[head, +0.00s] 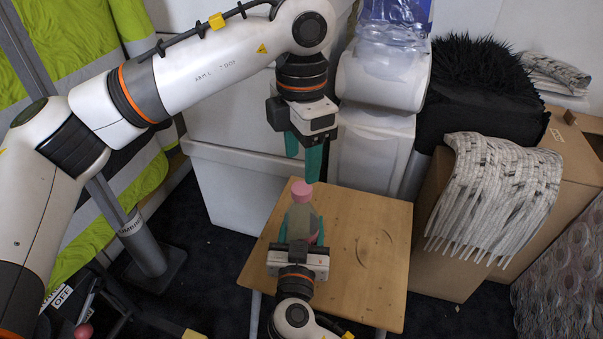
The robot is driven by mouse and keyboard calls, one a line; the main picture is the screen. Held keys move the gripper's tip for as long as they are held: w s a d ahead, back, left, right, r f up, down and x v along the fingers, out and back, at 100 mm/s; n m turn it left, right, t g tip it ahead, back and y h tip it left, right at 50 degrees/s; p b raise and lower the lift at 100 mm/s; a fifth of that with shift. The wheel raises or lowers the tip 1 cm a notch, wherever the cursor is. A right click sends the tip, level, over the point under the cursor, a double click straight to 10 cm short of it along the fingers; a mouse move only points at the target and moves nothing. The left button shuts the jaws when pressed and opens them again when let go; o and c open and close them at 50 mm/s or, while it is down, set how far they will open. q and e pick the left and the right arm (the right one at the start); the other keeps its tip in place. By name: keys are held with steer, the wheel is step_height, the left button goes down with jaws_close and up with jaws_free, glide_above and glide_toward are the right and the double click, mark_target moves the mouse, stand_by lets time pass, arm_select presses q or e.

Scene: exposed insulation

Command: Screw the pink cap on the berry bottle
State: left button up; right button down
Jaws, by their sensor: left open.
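The berry bottle (300,220) stands upright over the wooden table, grey-green with some pink showing low on its right side. The pink cap (302,190) is on top of its neck; I cannot tell how tightly it sits. My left gripper (303,167) points down just above the cap, its teal fingers apart, with nothing between them. My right gripper (301,232) comes from the near side, with its teal fingers on both sides of the bottle's lower body, closed on it. The bottle's base is hidden behind the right gripper.
The small wooden table (371,280) is otherwise bare, with dark curved marks at right. White bins (235,190) stand behind it. A cardboard box (460,270) with a striped fringed cloth (495,190) stands close on the right. A hi-vis garment (75,45) hangs at left.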

arm_select(q)
step_height(320, 180, up, 6)
stand_by(0.4)
arm_select(e)
steer(key=shift+c, duration=2)
jaws_free()
arm_select(q)
steer(key=shift+r+p, duration=0.35)
arm_select(e)
steer(key=s+a, duration=0.1)
steer(key=s, duration=1.1)
steer(key=shift+a, duration=0.1)
